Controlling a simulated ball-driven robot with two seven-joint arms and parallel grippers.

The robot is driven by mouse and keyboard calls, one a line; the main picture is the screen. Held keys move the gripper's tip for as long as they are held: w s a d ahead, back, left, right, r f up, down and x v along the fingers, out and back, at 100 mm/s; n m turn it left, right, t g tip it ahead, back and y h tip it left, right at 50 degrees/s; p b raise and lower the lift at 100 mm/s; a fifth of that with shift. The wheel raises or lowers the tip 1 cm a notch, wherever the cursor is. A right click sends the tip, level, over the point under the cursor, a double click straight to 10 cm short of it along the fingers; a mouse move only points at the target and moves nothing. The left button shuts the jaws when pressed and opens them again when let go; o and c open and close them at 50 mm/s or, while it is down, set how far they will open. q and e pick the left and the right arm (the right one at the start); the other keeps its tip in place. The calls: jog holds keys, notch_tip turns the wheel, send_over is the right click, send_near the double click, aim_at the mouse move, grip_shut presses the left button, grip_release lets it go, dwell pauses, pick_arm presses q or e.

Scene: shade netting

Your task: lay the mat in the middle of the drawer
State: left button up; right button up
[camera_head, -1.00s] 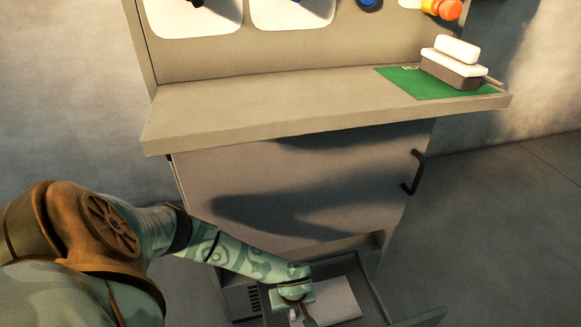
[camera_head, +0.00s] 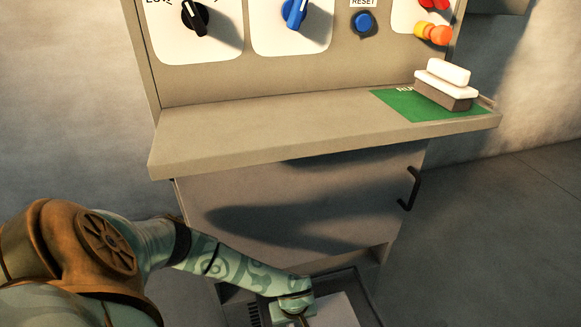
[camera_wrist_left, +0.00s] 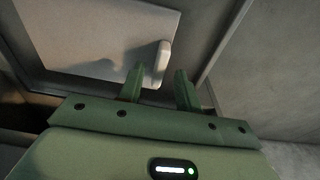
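A pale flat sheet (camera_head: 338,310), which looks like the mat, lies in the open drawer (camera_head: 345,276) at the bottom of the head view, partly cut off. In the left wrist view the sheet (camera_wrist_left: 85,35) has a small white raised tab (camera_wrist_left: 164,62) at its edge. My left gripper (camera_wrist_left: 159,73) is open, its two green fingers apart, with the tab showing between and beyond the tips. Gaps show on both sides of the tab. In the head view the left gripper (camera_head: 300,313) is over the drawer, its fingertips largely cut off. My right gripper is out of view.
A cabinet shelf (camera_head: 270,130) overhangs the drawer. A closed panel with a dark handle (camera_head: 411,188) is below it. A green mat-like area (camera_head: 396,103) on the shelf carries a stacked white-and-brown block (camera_head: 445,85). Knobs (camera_head: 295,13) are above.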

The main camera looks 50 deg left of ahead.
pick_arm(q)
notch_tip(320, 180, up, 10)
jog(key=d+p, duration=0.1)
jog(key=p, duration=0.4)
jog(key=shift+s, duration=0.25)
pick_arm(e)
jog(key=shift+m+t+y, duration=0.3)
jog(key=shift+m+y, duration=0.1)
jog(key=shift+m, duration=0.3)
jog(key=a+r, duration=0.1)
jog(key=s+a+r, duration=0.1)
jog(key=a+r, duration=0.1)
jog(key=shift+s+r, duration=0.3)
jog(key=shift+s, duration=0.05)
pick_arm(q)
jog(key=shift+f, duration=0.1)
